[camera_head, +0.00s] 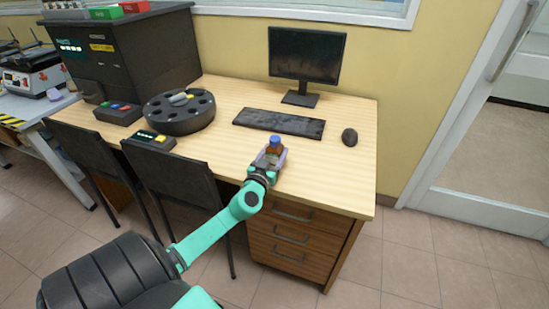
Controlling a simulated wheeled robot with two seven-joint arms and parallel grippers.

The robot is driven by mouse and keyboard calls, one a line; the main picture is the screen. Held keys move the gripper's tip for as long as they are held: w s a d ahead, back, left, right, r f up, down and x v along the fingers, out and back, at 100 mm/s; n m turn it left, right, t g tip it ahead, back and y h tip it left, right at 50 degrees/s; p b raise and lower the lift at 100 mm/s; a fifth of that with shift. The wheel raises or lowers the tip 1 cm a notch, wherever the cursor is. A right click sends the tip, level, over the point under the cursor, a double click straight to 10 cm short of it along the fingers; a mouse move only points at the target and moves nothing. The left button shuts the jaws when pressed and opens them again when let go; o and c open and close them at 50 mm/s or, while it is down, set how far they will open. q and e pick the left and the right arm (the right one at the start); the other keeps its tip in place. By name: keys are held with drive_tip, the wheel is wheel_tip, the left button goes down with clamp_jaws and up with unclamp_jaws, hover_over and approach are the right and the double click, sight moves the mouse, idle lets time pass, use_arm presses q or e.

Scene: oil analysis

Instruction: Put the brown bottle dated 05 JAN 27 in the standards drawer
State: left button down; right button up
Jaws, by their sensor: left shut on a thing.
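My left gripper (269,161) is at the front right part of the wooden desk. It is shut on a small brown bottle (271,151) with a blue cap. The bottle stands roughly upright at the gripper's end, and the fingers cover part of it. I cannot read its date, nor tell whether it touches the desk. The desk's drawer unit (294,236) is below and to the right of the gripper. Its several stacked drawers look closed, and no label on them is readable. My right gripper is out of view.
On the desk (346,169) are a round black carousel (180,117), a keyboard (279,123), a mouse (349,136) and a monitor (306,55). Two dark chairs (182,177) stand at its front left. Floor (395,265) is clear right of the drawers.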

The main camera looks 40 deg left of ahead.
use_arm(q)
drive_tip(key=shift+r, duration=0.15)
drive_tip(key=shift+c, duration=0.4)
unclamp_jaws()
